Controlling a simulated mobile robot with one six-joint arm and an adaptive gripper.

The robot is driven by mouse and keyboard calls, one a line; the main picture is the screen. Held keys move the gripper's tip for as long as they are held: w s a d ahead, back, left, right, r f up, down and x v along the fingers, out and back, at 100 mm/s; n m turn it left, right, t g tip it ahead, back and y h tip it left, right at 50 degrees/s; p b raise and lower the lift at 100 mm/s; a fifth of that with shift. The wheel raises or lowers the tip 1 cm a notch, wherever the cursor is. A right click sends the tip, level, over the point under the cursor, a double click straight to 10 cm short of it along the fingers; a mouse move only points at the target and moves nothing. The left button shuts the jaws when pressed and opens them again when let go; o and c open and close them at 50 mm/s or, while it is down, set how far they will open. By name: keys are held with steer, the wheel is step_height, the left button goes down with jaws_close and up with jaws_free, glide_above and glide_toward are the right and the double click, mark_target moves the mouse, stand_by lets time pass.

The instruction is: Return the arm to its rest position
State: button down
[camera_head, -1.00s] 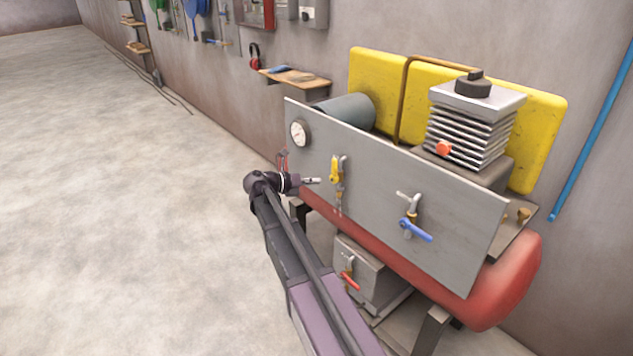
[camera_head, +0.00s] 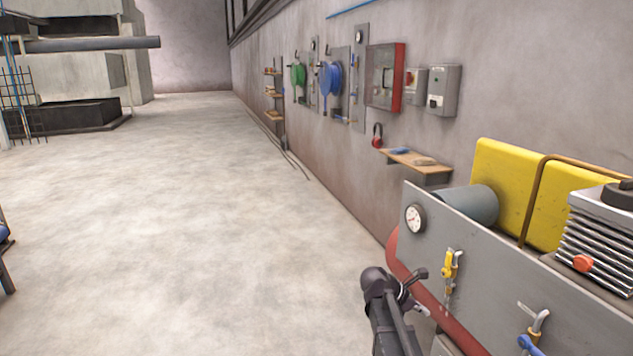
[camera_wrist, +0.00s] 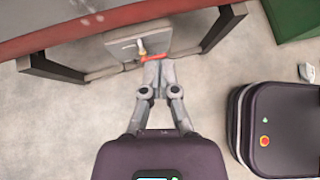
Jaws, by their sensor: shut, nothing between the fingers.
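My gripper shows in the wrist view (camera_wrist: 158,68), its two grey fingers together with nothing between them. The fingertips overlap the red valve handle (camera_wrist: 155,57) in that picture; I cannot tell the distance between them. In the head view my arm rises from the bottom edge, left of the grey valve panel (camera_head: 480,275). Its end is bent toward the panel's lower left, and the fingers are small and partly hidden there. The yellow-handled valve (camera_head: 449,266) is just right of my wrist. The blue-handled valve (camera_head: 530,345) is cut by the bottom edge.
A wooden shelf (camera_head: 416,161) and a red cabinet (camera_head: 385,78) are on the wall. The concrete floor (camera_head: 200,220) to the left is open.

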steer(key=s+a+f+m+y, duration=0.4)
steer(key=s+a+m+y, duration=0.15)
steer(key=s+m, duration=0.4)
steer(key=s+a+f+m+y, duration=0.3)
steer(key=s+a+m+y, duration=0.2)
steer(key=s+a+m, duration=0.4)
step_height(320, 180, up, 22)
steer(key=w+d+p, duration=0.1)
steer(key=p, duration=2.1)
steer(key=shift+w+d+m+g+p, duration=0.2)
steer(key=shift+d+m+g+p, duration=0.1)
steer(key=shift+d+m, duration=0.15)
steer(key=shift+r, duration=0.1)
stand_by(0.6)
